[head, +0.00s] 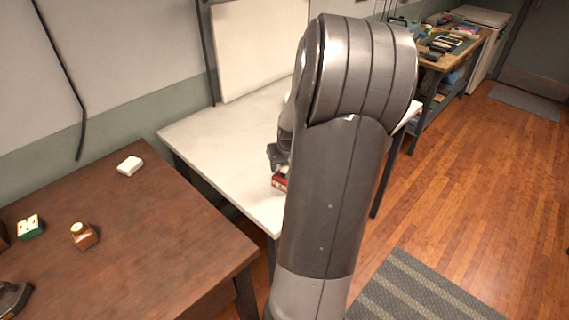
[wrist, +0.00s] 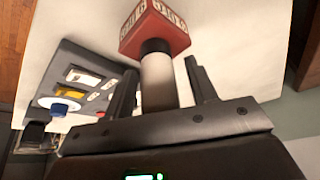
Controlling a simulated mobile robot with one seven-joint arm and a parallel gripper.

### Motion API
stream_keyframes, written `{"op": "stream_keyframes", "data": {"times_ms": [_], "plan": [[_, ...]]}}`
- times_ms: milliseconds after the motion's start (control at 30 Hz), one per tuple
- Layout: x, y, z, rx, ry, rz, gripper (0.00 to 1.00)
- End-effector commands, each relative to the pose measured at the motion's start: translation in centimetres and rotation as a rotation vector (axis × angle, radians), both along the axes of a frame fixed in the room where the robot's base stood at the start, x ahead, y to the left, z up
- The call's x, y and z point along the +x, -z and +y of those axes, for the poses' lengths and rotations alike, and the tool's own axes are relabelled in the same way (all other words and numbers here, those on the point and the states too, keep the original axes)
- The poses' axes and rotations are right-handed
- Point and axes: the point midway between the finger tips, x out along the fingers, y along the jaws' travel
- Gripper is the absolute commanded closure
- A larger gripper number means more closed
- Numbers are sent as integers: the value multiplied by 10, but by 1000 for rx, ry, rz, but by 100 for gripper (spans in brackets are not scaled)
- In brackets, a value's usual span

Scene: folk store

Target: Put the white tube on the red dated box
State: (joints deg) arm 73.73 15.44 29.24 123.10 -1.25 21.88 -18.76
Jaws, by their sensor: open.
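The red dated box (wrist: 155,28), with white panels and dark numerals, is at the top of the wrist view. In the head view a small part of the red box (head: 279,182) shows on the white table beside my arm. The white tube (wrist: 158,82), with a dark band at its far end, lies between my fingers and meets the red box in the picture. My gripper (wrist: 163,82) is open around the tube, with a gap on each side. In the head view my gripper (head: 279,154) is just above the red box, and my arm hides the tube.
The white table (head: 215,130) is mostly bare at its left. A grey device (wrist: 85,75) with a blue knob is left of my fingers in the wrist view. A brown table (head: 150,235) with a white block (head: 130,165) and small items stands at the left.

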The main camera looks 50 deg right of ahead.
Motion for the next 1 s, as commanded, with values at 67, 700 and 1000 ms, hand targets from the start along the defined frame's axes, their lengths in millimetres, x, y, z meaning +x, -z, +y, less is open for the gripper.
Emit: {"op": "stream_keyframes", "data": {"times_ms": [67, 700, 1000], "plan": [[0, 0, 0, 0, 0, 0, 48], [-21, -62, 11, -5, 2, -1, 48], [-36, -102, 19, -4, -1, 1, 48]]}}
